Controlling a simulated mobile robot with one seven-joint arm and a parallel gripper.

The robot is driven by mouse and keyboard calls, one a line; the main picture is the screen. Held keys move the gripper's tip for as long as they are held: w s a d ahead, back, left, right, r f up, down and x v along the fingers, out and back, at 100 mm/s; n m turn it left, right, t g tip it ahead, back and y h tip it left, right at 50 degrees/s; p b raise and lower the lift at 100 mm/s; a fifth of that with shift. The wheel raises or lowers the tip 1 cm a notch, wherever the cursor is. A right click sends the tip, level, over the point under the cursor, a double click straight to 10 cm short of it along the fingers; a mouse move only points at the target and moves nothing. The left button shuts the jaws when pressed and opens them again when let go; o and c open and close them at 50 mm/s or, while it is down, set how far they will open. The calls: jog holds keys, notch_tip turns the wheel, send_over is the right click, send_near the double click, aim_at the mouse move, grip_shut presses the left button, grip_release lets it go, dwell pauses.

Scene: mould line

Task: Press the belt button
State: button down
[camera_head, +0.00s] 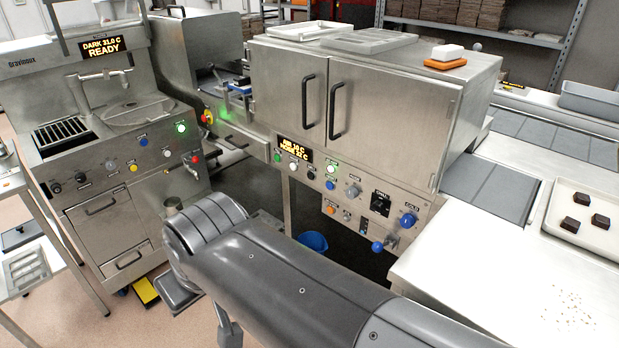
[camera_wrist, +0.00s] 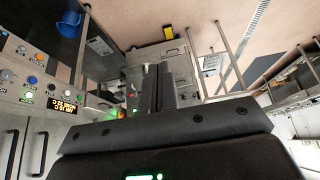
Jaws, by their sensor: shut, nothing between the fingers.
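The cabinet's control panel (camera_head: 345,195) carries several round buttons under a small display (camera_head: 294,150). They include a green one (camera_head: 277,157), a blue one (camera_head: 311,175), a lit green-white one (camera_head: 331,169) and an orange one (camera_head: 330,210). Their labels are too small to read, so I cannot tell which is the belt button. The same panel shows at the left of the wrist view, turned over (camera_wrist: 38,85). My gripper (camera_wrist: 157,68) is shut and empty in the wrist view, apart from the panel and to its side. In the head view my arm hides it.
A steel machine with a READY display (camera_head: 104,46) and its own buttons stands at the left. A blue bucket (camera_head: 313,242) is on the floor below the cabinet. A white counter with a tray of dark pieces (camera_head: 560,222) is at the right. A blue ball knob (camera_head: 377,247) sticks out below the panel.

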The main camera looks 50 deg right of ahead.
aim_at(311, 176)
jog(key=w+d+f+m+t+h, duration=0.1)
jog(key=w+d+f+t+h, duration=0.15)
jog(key=w+d, duration=0.95)
jog(key=w+d+f+m+t+h, duration=0.15)
jog(key=w+d+f, duration=0.25)
jog(key=w+d, duration=0.75)
jog(key=w+d+f+n+t+h, duration=0.1)
jog(key=w+d+f+h, duration=0.2)
jog(key=d+f, duration=0.6)
jog(key=w+d+f+n+t+h, duration=0.1)
jog(key=d+f+h, duration=0.4)
jog(key=d, duration=0.8)
notch_tip(311, 176, down, 4)
jog(key=shift+w+r+n+t, duration=0.1)
jog(key=shift+w+n+t, duration=0.3)
jog(key=shift+w+n, duration=0.5)
jog(key=shift+w+d, duration=0.15)
jog(key=shift+d, duration=0.05)
jog(key=d, duration=0.8)
jog(key=shift+d, duration=0.25)
jog(key=shift+d, duration=0.1)
jog(key=shift+d, duration=0.35)
